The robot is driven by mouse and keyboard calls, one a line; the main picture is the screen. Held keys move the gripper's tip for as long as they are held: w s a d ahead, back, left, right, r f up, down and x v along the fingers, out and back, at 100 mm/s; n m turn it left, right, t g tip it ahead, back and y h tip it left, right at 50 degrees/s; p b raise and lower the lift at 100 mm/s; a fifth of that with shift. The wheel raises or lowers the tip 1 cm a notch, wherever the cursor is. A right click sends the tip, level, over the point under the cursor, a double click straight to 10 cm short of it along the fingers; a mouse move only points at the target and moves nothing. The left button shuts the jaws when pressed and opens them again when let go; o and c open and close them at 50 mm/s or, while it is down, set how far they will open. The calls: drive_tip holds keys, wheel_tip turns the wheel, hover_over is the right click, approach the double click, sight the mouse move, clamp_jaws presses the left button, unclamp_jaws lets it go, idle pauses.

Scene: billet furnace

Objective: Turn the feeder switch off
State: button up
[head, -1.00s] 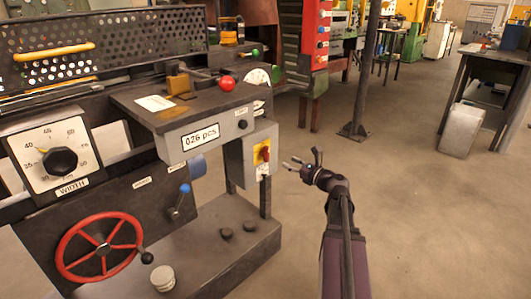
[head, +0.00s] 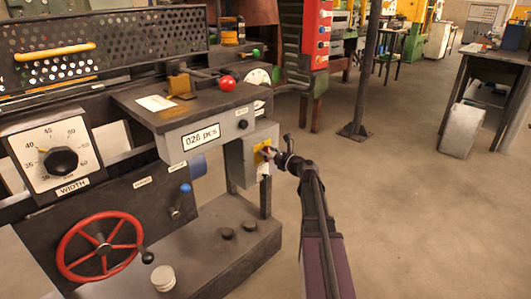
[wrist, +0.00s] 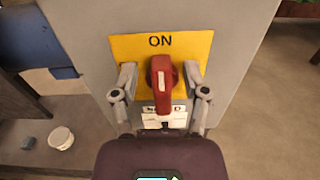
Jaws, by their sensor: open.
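The feeder switch is a red rotary handle (wrist: 162,82) on a yellow plate (wrist: 202,45) marked ON at its top. The handle stands upright, with its white mark toward the lower part of the knob. The plate is on the side of a grey box (head: 236,160) at the machine's right end. My gripper (wrist: 160,86) is open, with one finger on each side of the handle; contact cannot be told. In the head view my gripper (head: 268,152) covers most of the handle. A white label below the handle is partly hidden by my gripper.
The machine carries a red handwheel (head: 100,246), a blue-tipped lever (head: 185,188), a width dial (head: 60,160) and a counter display (head: 201,137). A dark post (head: 362,75) stands behind.

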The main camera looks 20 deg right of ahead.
clamp_jaws()
drive_tip(key=shift+a, duration=0.15)
idle(0.4)
drive_tip(key=shift+n, duration=0.5)
drive_tip(key=n, duration=0.5)
drive_tip(key=a+f+n+b, duration=0.1)
drive_tip(key=n, duration=1.1)
drive_tip(key=shift+s+a+f+b, duration=0.3)
drive_tip(key=shift+s+f, duration=0.05)
drive_tip(key=shift+s, duration=0.05)
